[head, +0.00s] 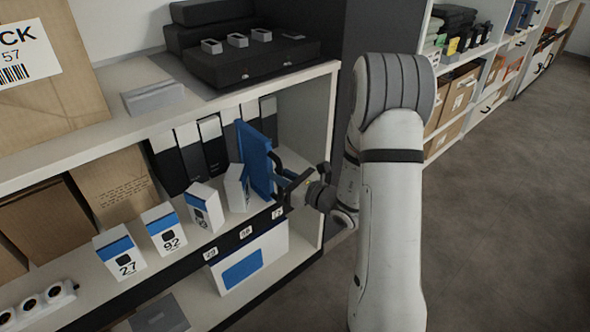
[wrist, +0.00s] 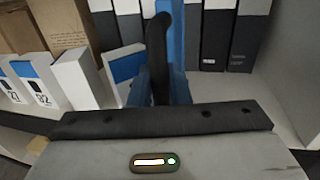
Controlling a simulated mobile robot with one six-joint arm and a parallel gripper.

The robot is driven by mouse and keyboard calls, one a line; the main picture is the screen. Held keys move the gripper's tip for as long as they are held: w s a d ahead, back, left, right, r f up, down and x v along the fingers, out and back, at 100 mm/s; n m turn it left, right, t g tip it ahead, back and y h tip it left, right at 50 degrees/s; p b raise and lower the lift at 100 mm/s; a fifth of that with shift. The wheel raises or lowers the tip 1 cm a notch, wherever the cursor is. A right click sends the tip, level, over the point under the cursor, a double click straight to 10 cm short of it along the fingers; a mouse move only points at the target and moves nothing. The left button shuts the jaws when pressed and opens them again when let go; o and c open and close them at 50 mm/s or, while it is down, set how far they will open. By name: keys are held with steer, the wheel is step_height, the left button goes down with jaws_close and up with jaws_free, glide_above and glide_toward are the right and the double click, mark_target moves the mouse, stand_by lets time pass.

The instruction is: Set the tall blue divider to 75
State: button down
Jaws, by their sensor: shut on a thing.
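The tall blue divider (head: 256,158) stands upright, slightly tilted in the picture, on the middle shelf near its right end. My gripper (head: 279,180) is shut on the divider at its front edge. In the wrist view the divider (wrist: 178,50) is partly hidden behind a dark finger. Small number tags (head: 277,213) run along the dark front strip of the shelf. The rightmost tag is below the divider and the gripper; its digits are too small to read surely.
White-and-blue boxes (head: 162,229), two marked 27 and 92, stand left of the divider; a leaning one (head: 236,188) is close beside it. Dark binders (head: 190,150) line the back. The shelf's right side wall (head: 312,115) is near. Free room lies between the divider and that wall.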

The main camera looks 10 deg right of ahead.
steer(key=shift+a+r, duration=0.15)
steer(key=shift+a, duration=0.05)
steer(key=shift+w, duration=0.1)
steer(key=c, duration=1.4)
jaws_free()
steer(key=shift+c, duration=0.2)
steer(key=shift+d, duration=0.1)
steer(key=p+v, duration=0.1)
steer(key=v, duration=0.6)
steer(key=shift+s+d+p, duration=0.15)
steer(key=shift+s+p, duration=0.2)
